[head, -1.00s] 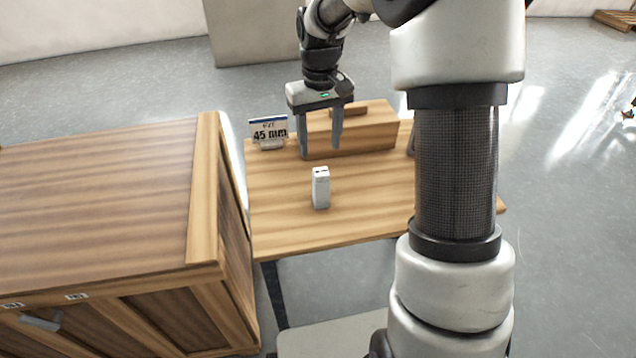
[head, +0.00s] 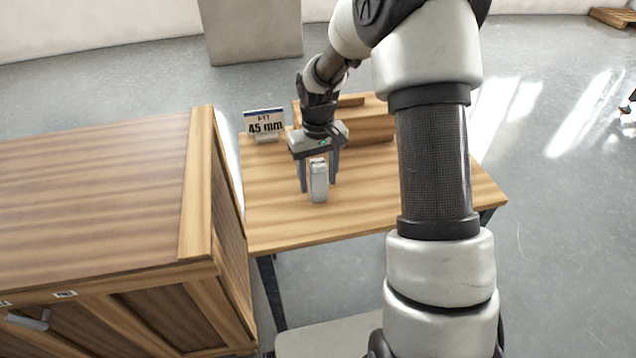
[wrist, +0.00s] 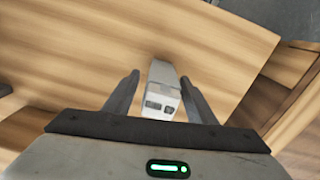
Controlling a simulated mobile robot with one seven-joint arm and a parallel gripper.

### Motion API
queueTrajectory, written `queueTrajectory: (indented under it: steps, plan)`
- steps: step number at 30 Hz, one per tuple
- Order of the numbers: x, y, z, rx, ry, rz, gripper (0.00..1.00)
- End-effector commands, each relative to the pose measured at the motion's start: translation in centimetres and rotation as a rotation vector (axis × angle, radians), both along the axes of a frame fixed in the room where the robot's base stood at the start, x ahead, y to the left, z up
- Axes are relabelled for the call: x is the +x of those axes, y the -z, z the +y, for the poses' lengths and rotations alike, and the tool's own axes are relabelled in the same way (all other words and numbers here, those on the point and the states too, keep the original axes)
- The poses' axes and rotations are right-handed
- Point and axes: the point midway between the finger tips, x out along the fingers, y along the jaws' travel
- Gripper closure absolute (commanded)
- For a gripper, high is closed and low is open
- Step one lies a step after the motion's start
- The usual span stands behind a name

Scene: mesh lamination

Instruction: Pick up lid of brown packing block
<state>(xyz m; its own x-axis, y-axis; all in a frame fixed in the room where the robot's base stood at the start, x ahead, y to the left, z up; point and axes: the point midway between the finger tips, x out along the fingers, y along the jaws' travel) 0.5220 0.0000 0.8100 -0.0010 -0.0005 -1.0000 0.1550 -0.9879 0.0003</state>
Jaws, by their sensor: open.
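The brown packing block (head: 372,131) is a wooden box at the back of the table, partly behind my arm and gripper. A raised strip (head: 350,101) shows on its top; I cannot tell whether this is the lid or its handle. My gripper (head: 318,186) is open and points down in front of the block. Its fingers stand on either side of a small white upright box (head: 319,184). In the wrist view the white box (wrist: 162,92) shows between the two fingertips, with a gap on each side.
The table (head: 375,207) is clear in front and to the right. A large wooden cabinet (head: 95,195) stands close on the left.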

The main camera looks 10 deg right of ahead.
Motion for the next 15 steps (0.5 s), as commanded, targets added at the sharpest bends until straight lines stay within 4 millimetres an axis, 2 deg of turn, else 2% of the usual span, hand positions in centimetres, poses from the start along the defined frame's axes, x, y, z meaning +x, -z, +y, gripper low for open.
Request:
queueTrajectory:
  steps: [2,8,15]
  plan:
    - [0.0,0.68,0.02,0.0,0.0,0.0,0.49]
    - [0.03,0.61,0.01,0.0,-0.001,-0.001,0.49]
    - [0.04,0.6,0.02,0.0,-0.001,-0.001,0.89]
